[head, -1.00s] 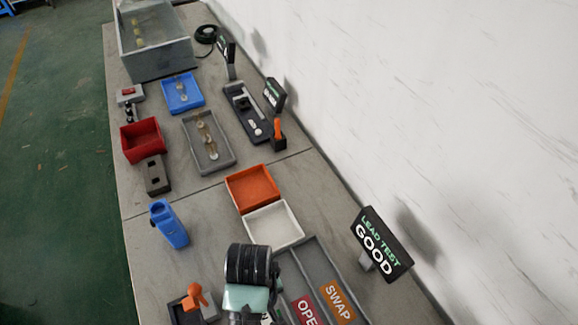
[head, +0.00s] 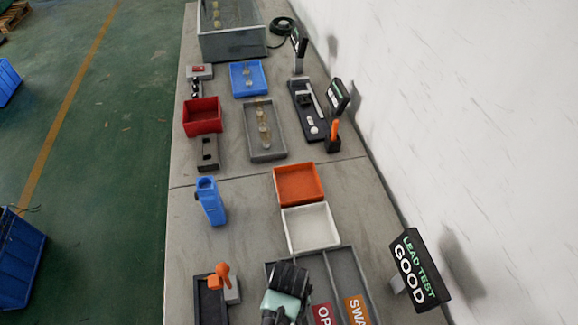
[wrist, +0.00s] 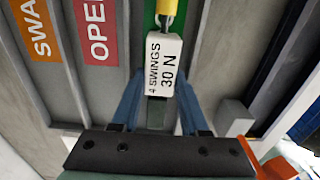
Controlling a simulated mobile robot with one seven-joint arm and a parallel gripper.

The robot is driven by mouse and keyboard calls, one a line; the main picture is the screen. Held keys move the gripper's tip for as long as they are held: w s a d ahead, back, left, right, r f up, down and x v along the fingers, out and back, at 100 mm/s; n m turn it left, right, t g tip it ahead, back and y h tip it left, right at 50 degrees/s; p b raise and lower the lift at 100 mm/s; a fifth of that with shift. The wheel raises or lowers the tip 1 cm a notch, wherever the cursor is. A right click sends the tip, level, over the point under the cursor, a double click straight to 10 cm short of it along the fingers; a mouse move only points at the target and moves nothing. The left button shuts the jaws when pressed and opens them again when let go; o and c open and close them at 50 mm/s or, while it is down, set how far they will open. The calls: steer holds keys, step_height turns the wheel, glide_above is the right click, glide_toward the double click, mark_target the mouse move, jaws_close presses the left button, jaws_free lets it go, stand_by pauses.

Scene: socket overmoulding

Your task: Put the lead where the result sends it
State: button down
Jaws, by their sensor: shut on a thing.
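The lead test sign (head: 413,270) at the right reads "LEAD TEST GOOD". In the wrist view my gripper (wrist: 158,98) is shut between its blue fingers on what looks to be the lead (wrist: 165,65). A white block lettered "4 SWINGS 30 N" and a yellow end show past the fingertips; the rest is hidden. A grey divided tray (head: 345,268) lies below. It has a red "OPEN" label (wrist: 97,32), an orange "SWAP" label (wrist: 38,30) and a green strip (wrist: 150,15) behind the held thing. My wrist covers part of the tray in the head view.
A white tray (head: 333,243) and an orange tray (head: 320,184) stand beyond the divided tray. A blue upright holder (head: 210,203) and a dark fixture with an orange knob (head: 222,272) are at the left. The wall runs along the right. Bench between holder and trays is clear.

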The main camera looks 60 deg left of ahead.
steer(key=shift+f, duration=0.1)
steer(key=c, duration=0.7)
jaws_free()
step_height(320, 180, up, 12)
